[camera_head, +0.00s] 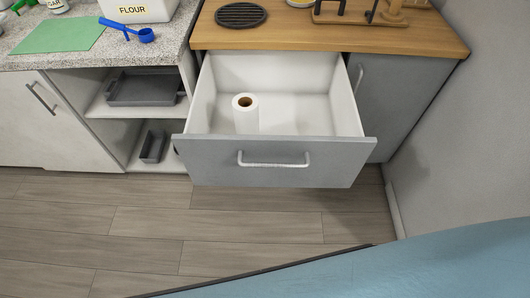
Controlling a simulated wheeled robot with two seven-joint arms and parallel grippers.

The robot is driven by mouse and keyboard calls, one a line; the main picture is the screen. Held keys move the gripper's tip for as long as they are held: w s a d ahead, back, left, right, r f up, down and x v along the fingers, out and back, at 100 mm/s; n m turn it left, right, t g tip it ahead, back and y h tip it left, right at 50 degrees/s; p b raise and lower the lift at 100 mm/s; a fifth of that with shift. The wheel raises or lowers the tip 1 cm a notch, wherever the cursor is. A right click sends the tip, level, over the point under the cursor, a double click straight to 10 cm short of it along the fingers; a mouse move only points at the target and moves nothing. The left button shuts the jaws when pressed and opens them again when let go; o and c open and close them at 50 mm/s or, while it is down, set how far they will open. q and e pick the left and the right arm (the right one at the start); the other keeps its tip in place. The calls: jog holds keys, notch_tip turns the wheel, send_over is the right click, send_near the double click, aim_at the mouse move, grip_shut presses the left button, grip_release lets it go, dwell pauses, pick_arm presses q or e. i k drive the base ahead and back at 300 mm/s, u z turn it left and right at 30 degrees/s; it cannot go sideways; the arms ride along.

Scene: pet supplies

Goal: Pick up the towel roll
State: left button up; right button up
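The towel roll (246,114) is white with a brown core hole. It stands upright in the open drawer (273,162), left of the drawer's middle, and the drawer's front panel hides its lower end. The drawer has white inner walls, a grey front and a metal bar handle (274,160). Neither of my grippers shows in the head view.
A wooden countertop (330,37) lies above the drawer, with a round dark trivet (241,15) and a wooden rack. To the left, a speckled counter (140,45) holds a flour container, a blue scoop and a green mat. Open shelves below hold grey trays. A wall stands at right.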

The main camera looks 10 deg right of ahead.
aim_at(245, 106)
jog(key=k, duration=0.5)
jog(key=z, duration=1.25)
jog(key=i, duration=1.45)
jog(key=u, duration=2.5)
